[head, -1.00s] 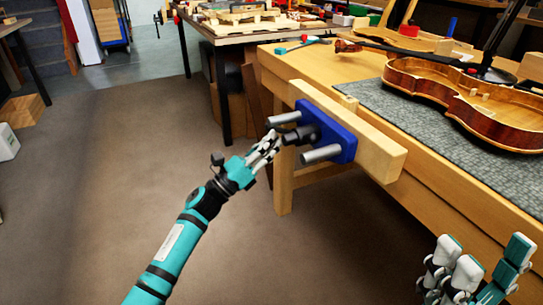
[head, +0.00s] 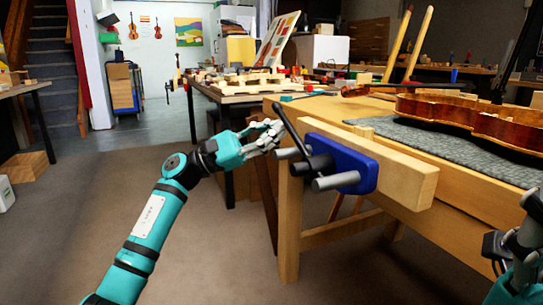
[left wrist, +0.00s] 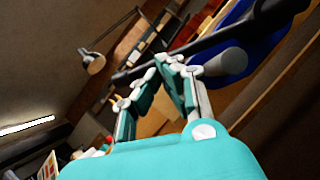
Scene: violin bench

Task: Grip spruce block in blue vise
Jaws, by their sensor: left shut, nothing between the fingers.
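The blue vise (head: 350,170) is on the bench's front left corner, with a long pale wooden jaw, two grey rods and a dark tilted handle bar (head: 291,128). Its blue plate also shows in the left wrist view (left wrist: 262,50). A small pale block (head: 361,131), apparently the spruce block, shows between the wooden jaw and the bench edge; its lower part is hidden. My left gripper (head: 276,132) is shut and empty, close beside the handle bar; I cannot tell if it touches. My right gripper (head: 520,255) is partly visible at the lower right; its fingers are unclear.
A violin body (head: 470,115) lies on a grey mat (head: 440,150) on the bench. A second table (head: 235,97) with wooden parts stands behind.

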